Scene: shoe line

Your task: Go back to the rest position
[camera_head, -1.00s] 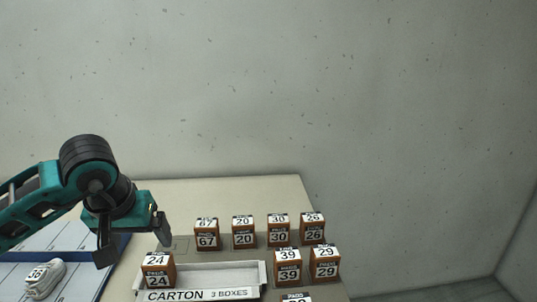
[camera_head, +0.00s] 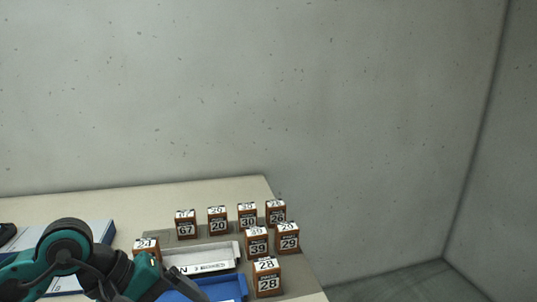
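My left arm comes in from the lower left, and its gripper (camera_head: 150,285) is low in the view, in front of the white carton (camera_head: 208,268). One dark finger reaches right over the blue tray (camera_head: 232,288). The fingertips are not clearly visible, so I cannot tell the gap between them. A brown box marked 24 (camera_head: 147,246) shows behind the gripper, at the carton's left end, with its lower part hidden. My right gripper is out of view.
Several numbered boxes stand behind and right of the carton, among them 67 (camera_head: 186,229), 39 (camera_head: 257,247) and 28 (camera_head: 267,282). A white-and-blue board (camera_head: 98,229) lies at left. The table's right edge is near the boxes; the back of the table (camera_head: 120,202) is clear.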

